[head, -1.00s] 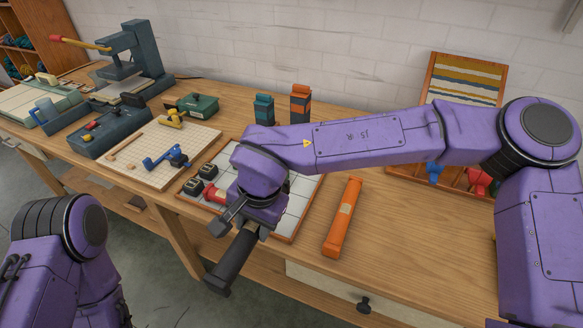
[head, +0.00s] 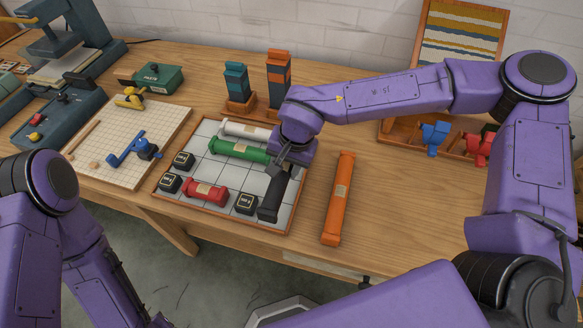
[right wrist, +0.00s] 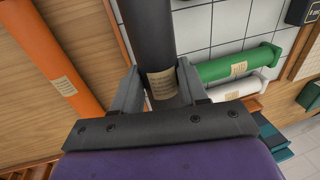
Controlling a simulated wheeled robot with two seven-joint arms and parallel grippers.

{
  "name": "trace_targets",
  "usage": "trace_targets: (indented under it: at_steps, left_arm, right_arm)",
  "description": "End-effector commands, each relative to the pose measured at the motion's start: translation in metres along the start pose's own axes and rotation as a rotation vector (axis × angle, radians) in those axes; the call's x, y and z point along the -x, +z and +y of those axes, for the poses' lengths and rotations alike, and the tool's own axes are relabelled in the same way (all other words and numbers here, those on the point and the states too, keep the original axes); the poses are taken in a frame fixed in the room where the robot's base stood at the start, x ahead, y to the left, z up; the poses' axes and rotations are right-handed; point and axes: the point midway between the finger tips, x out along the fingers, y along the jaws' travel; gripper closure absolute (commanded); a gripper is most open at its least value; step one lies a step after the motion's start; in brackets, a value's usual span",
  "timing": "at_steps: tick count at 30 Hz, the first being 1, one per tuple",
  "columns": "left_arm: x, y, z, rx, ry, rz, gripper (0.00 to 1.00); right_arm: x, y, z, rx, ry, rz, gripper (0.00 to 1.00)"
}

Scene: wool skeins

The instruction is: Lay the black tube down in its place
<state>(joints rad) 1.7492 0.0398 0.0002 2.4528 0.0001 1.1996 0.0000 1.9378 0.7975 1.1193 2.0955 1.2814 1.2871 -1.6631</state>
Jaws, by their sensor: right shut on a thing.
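The black tube (head: 271,197) is held in my right gripper (head: 284,170), over the right side of the tiled tray (head: 208,159). In the right wrist view the tube (right wrist: 150,30) runs between the two fingers (right wrist: 158,92), its paper label at the grip. I cannot tell whether it touches the tiles. A green tube (head: 238,150), a white tube (head: 245,130) and a red tube (head: 205,192) lie in the tray. My left arm shows at the lower left of the head view, but its gripper does not show.
Several black blocks (head: 184,160) stand in the tray, one (head: 246,203) close left of the black tube. An orange tube (head: 338,198) lies on the table right of the tray. Upright boxes (head: 279,78) stand behind. Bare table is free at right.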

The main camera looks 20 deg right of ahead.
Motion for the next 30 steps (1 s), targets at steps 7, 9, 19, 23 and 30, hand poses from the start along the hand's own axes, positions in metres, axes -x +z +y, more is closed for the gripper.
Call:
trace_targets:
  at_steps: [7, 9, 19, 23, 30]
  left_arm:
    - [0.005, -0.004, 0.0, 0.002, 0.002, 0.004, 0.57]
    - [0.005, -0.004, 0.0, 0.002, 0.002, 0.004, 0.57]
    - [0.005, -0.004, 0.0, 0.001, 0.002, 0.003, 0.57]
    - [0.005, -0.004, 0.0, 0.001, 0.002, 0.003, 0.57]
    - [0.005, -0.004, 0.0, 0.001, 0.002, 0.003, 0.57]
  right_arm:
    - [-0.031, -0.023, 0.018, -0.006, 0.01, -0.01, 0.95]
    - [-0.045, -0.022, 0.02, -0.003, 0.01, -0.01, 0.95]
    - [-0.057, -0.023, 0.021, -0.002, 0.007, -0.008, 0.95]
    - [-0.059, -0.022, 0.022, -0.002, 0.007, -0.008, 0.47]
    - [-0.058, -0.022, 0.021, -0.003, 0.007, -0.008, 0.47]
